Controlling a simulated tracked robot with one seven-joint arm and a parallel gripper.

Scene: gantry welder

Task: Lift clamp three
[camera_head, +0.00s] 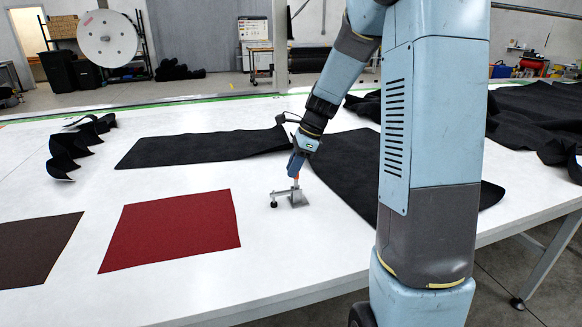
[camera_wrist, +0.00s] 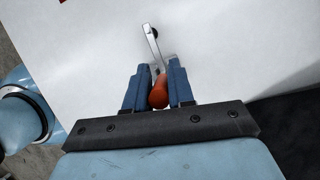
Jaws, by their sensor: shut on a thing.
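A small metal toggle clamp (camera_head: 299,199) with an orange handle stands on the white table (camera_head: 275,262), between the red cloth and a dark cloth. My gripper (camera_head: 295,166) points down at it and is shut on its handle. In the wrist view the orange handle (camera_wrist: 159,92) sits between the two blue fingers of my gripper (camera_wrist: 159,85), and the clamp's metal arm (camera_wrist: 152,45) reaches out beyond them. The clamp's base looks to be at or very near the table top; I cannot tell whether it touches. No number shows on the clamp.
A red cloth (camera_head: 172,230) and a brown cloth (camera_head: 35,250) lie flat to the left. Dark cloths (camera_head: 200,148) lie behind and to the right, with a crumpled dark strip (camera_head: 75,145) at far left. The white table is bare in front of the clamp.

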